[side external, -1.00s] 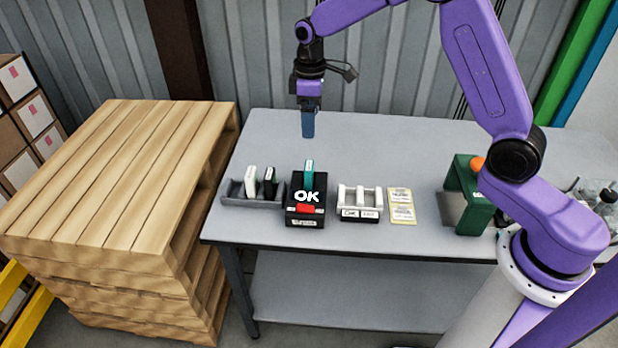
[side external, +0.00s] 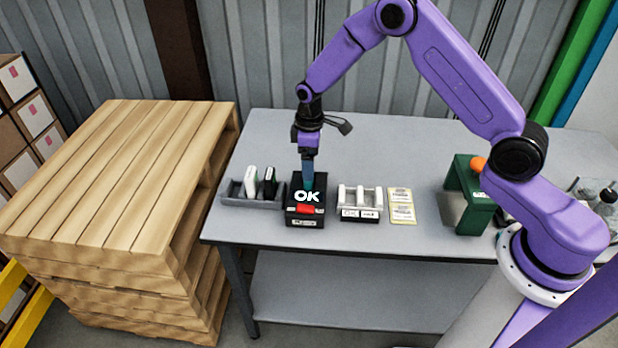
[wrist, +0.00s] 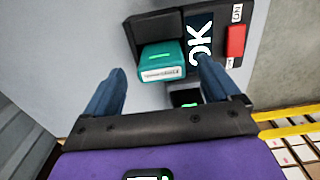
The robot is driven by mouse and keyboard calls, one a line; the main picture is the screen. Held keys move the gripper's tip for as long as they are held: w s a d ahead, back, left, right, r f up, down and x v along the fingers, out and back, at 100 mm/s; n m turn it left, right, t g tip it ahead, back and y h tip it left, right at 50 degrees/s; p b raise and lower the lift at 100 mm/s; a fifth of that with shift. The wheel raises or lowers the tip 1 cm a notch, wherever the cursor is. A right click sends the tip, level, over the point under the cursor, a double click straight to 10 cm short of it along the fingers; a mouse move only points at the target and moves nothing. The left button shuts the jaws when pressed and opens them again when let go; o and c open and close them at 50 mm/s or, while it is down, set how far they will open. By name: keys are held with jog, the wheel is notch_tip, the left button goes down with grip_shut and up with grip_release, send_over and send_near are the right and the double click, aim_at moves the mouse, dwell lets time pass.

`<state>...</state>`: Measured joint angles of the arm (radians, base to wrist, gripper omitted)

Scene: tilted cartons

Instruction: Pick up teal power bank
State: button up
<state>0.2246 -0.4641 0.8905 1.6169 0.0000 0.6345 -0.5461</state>
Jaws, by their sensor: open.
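The teal power bank (wrist: 161,62) stands upright in the black tester box (wrist: 158,27), which shows a white "OK" on its display. My gripper (wrist: 160,72) is open, with one blue finger on each side of the teal power bank in the wrist view. I cannot tell whether the fingers touch it. In the side external view my gripper (side external: 307,178) points down just above the back of the tester box (side external: 305,215) and hides the teal power bank there.
Left of the tester, a grey tray (side external: 238,201) holds a white power bank (side external: 251,181) and a black one (side external: 270,182). Right of it are a white rack (side external: 360,203), yellow label cards (side external: 402,206) and a green stand (side external: 470,195). The table (side external: 380,140) behind is clear.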

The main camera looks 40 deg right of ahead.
notch_tip(320, 180, down, 4)
jog(key=shift+a+f, duration=0.1)
jog(key=shift+c, duration=0.3)
jog(key=c, duration=0.9)
